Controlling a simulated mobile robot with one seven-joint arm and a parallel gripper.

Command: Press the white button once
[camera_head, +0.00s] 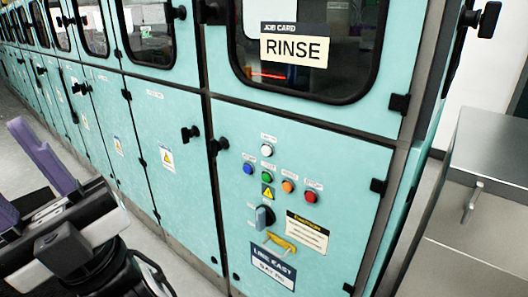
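The white button (266,150) is a small round cap on the teal cabinet door (225,130), alone above a row of coloured buttons, with a small label over it. My gripper (18,170) is at the lower left, well apart from the panel and left of the button. Its two purple fingers stand apart with nothing seen between them; the tip of the nearer finger is cut off by the frame edge. Nothing hides the white button.
Blue (247,168), green (266,177), orange (287,186) and red (311,197) buttons sit close below. A dark rotary knob (264,217) and a yellow handle (281,243) protrude lower down. Black latches (218,146) stick out at left. A metal cabinet (480,190) stands at right.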

